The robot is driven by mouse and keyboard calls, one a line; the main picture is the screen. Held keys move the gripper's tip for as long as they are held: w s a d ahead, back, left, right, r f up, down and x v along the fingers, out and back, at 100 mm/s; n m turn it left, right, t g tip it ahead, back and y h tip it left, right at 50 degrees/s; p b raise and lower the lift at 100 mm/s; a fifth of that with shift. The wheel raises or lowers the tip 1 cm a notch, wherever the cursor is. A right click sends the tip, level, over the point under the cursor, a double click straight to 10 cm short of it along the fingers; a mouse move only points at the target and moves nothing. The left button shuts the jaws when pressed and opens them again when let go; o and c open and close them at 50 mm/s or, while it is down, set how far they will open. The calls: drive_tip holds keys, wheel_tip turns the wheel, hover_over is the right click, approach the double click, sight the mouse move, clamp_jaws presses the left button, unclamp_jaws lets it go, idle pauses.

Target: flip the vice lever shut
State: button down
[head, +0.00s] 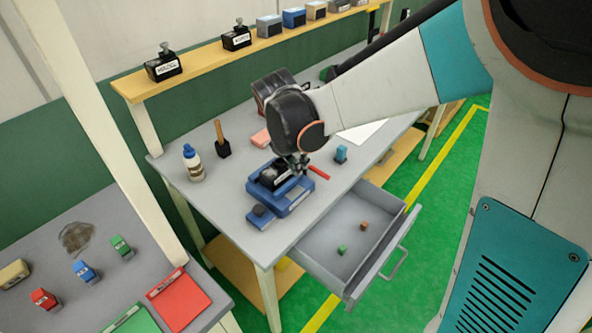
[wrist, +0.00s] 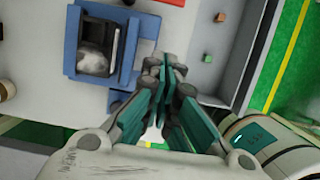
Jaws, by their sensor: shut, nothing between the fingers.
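The blue vice (head: 293,203) stands on the grey workbench, with a dark block between its jaws; it also shows in the wrist view (wrist: 71,42). A red lever (head: 319,172) sticks out to the right of the vice, beside my gripper; I cannot make it out in the wrist view. My gripper (head: 299,168) is shut and empty, low over the right rear side of the vice. In the wrist view its fingers (wrist: 165,75) are together just right of the vice. I cannot tell whether they touch the lever.
An open drawer (head: 318,262) below the bench front holds a green block (head: 342,250) and an orange block (head: 364,226). A glue bottle (head: 193,163), a brush (head: 221,140) and a small blue item (head: 341,154) stand on the bench. A shelf (head: 205,65) runs behind.

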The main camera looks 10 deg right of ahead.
drive_tip(key=shift+d, duration=0.1)
idle(0.3)
drive_tip(key=b+x, duration=0.3)
drive_tip(key=x, duration=0.6)
drive_tip(key=shift+w+d+f, duration=0.15)
drive_tip(key=shift+f, duration=0.25)
drive_tip(key=w+d, duration=0.1)
drive_tip(key=d+b, duration=0.1)
drive_tip(key=shift+w+d+f, duration=0.3)
drive_tip(key=shift+w+f, duration=0.05)
drive_tip(key=shift+w, duration=0.05)
drive_tip(key=shift+w+d, duration=0.25)
drive_tip(key=shift+d, duration=0.1)
drive_tip(key=shift+d, duration=0.1)
